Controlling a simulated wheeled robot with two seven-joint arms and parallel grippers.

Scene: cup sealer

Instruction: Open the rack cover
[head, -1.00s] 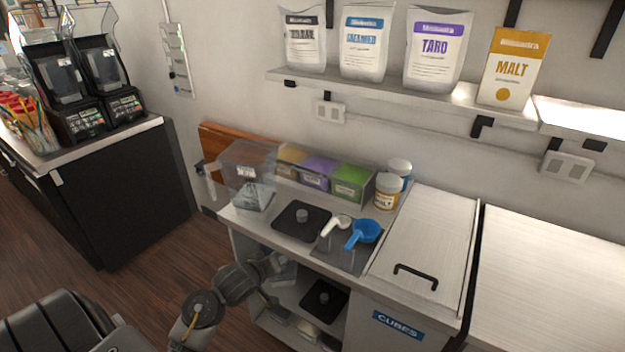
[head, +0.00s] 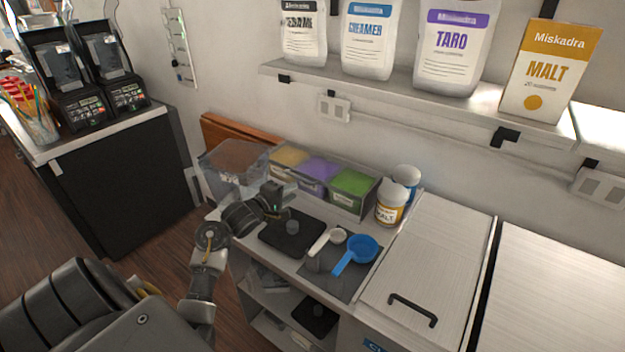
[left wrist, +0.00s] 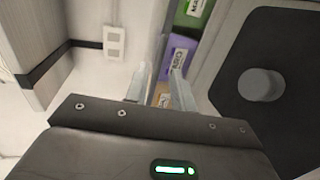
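The rack (head: 330,190) stands at the back of the counter against the wall. It holds orange, purple and green tubs behind a clear front, and its clear cover is hard to make out. My left gripper (head: 276,192) is in front of the rack's left end, above the counter. In the left wrist view, the gripper's two fingers (left wrist: 160,85) are apart with nothing between them. The purple tub (left wrist: 179,58) and green tub (left wrist: 194,12) show beyond them. I cannot tell whether the fingers touch the cover. My right gripper is out of view.
A clear container (head: 225,160) stands left of the rack; malt jars (head: 390,203) stand right. A black plate with a knob (head: 291,228), a white scoop (head: 322,242) and a blue scoop (head: 361,248) lie in front. A lid with a black handle (head: 413,308) is at right.

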